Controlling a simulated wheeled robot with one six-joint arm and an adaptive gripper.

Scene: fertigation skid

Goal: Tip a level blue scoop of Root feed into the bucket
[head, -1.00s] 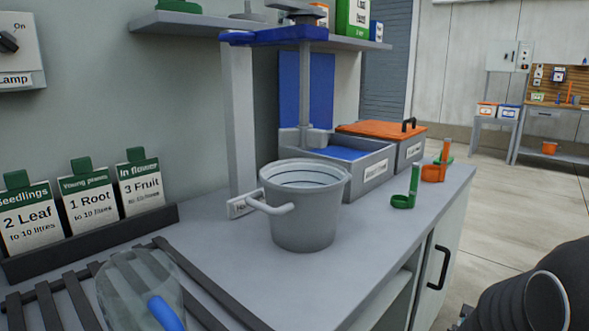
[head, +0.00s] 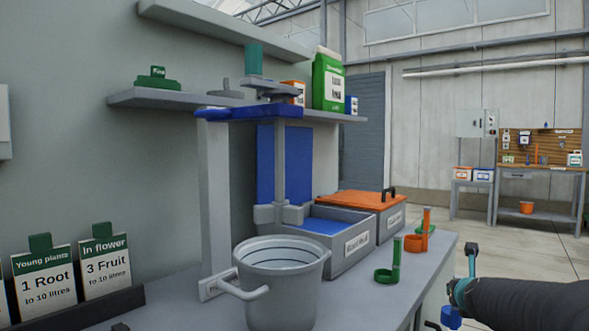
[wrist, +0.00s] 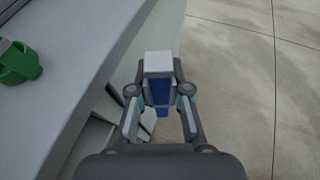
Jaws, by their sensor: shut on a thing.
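My gripper (head: 462,290) is at the right of the head view, off the counter's right edge, shut on the blue scoop.
A green scoop (head: 388,272) and an orange scoop (head: 415,243) stand near the counter's right edge. An orange-lidded bin (head: 360,200) is shut. A grey post (head: 215,210) with a blue arm rises by the bucket. Dosing cards (head: 106,268) stand left. Open floor lies right.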

